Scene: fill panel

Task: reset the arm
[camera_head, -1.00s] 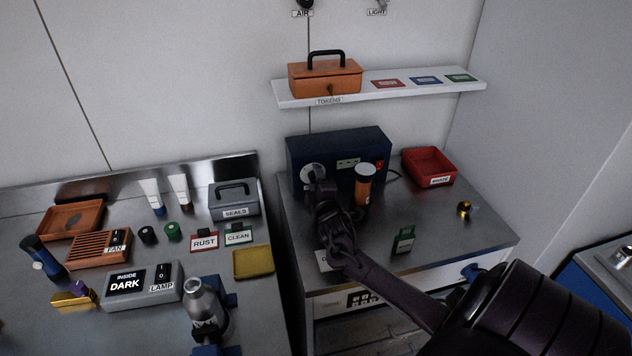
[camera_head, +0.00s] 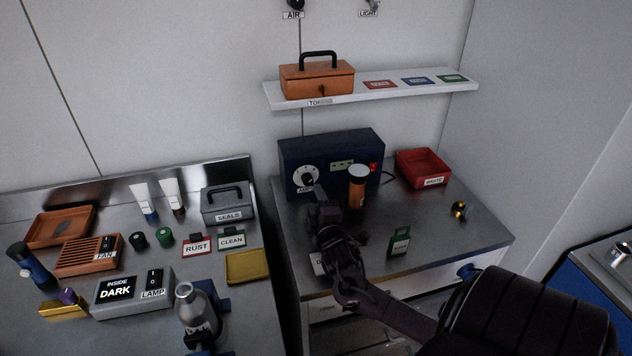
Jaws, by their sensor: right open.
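My right arm comes in from the lower right and reaches over the right-hand metal bench (camera_head: 470,229). My right gripper (camera_head: 316,192) is open, in front of the dark blue panel box (camera_head: 345,152). The box has a white dial (camera_head: 306,179) on its left and a red switch on its right. The gripper's tips are just below the dial; I cannot tell whether they touch it. An orange bottle with a white cap (camera_head: 357,190) stands to the right of the gripper. A label on the bench front is partly hidden by my arm. My left gripper is not in view.
A red tray (camera_head: 423,168), a green-tagged item (camera_head: 399,243) and a small brass piece (camera_head: 459,210) are on the right bench. A shelf (camera_head: 430,86) holds an orange toolbox (camera_head: 317,79).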

